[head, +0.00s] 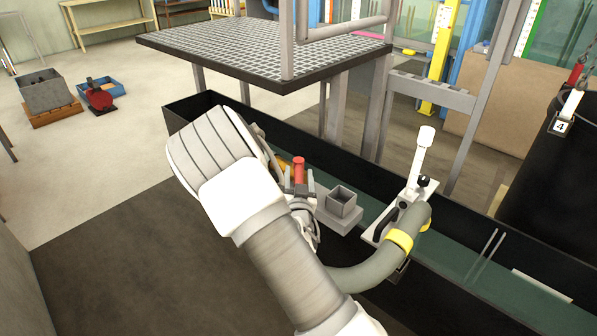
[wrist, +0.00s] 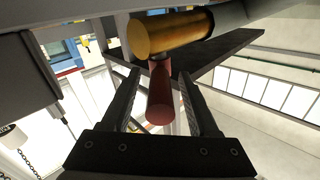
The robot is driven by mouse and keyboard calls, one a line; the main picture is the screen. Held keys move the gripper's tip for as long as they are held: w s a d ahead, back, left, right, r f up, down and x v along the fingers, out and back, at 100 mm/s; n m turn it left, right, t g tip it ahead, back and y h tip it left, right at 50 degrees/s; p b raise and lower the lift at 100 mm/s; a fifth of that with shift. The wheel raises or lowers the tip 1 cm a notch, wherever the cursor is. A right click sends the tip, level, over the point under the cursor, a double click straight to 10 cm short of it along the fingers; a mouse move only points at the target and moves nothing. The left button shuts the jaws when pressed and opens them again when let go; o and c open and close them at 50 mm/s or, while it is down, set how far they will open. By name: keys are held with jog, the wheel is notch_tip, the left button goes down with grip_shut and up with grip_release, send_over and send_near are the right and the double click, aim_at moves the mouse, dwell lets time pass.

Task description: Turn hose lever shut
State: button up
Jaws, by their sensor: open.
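The red hose lever (head: 299,168) stands up beside the far end of my arm in the head view. In the wrist view the lever (wrist: 160,98) is a red rod joined to a brass valve body (wrist: 168,35). My gripper (head: 299,188) is open around the lever. In the wrist view the lever lies between the two dark fingers of my gripper (wrist: 160,78), with a gap showing on each side. Most of the valve body is hidden behind my arm in the head view.
A small grey square box (head: 343,202) sits right of the lever. A black-walled trough (head: 480,258) runs below. A grated platform (head: 240,45) stands behind.

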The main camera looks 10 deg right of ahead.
jog(key=shift+x, duration=1.5)
grip_shut()
dwell(0.4)
